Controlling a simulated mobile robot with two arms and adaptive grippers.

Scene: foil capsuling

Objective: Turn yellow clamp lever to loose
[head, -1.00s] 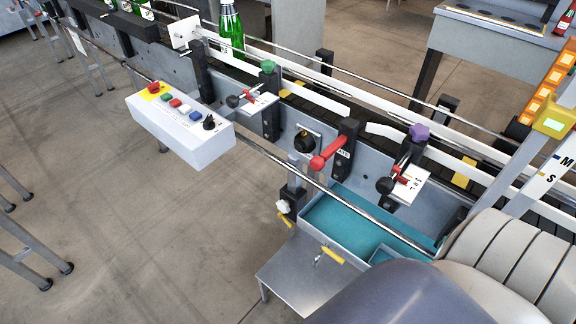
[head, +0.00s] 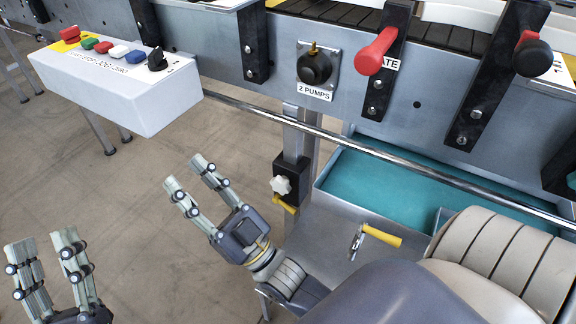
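A yellow lever (head: 284,205) sits low on a black clamp block (head: 291,182) with a white star knob (head: 281,185), on a grey post under the conveyor. A second yellow handle (head: 381,236) with a metal pivot is on the grey metal plate right of it. I cannot tell from the picture which one is called the clamp lever. My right gripper (head: 184,173) is open and empty, left of the clamp block, fingers pointing up and left. My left gripper (head: 42,245) is open and empty at the bottom left, far from both yellow levers.
A white button box (head: 120,95) juts out at the upper left. A steel rail (head: 350,146) runs across above the clamp and the teal tray (head: 375,185). A red lever (head: 376,52) and a "2 PUMPS" knob (head: 314,68) are on the conveyor side. Open floor lies left.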

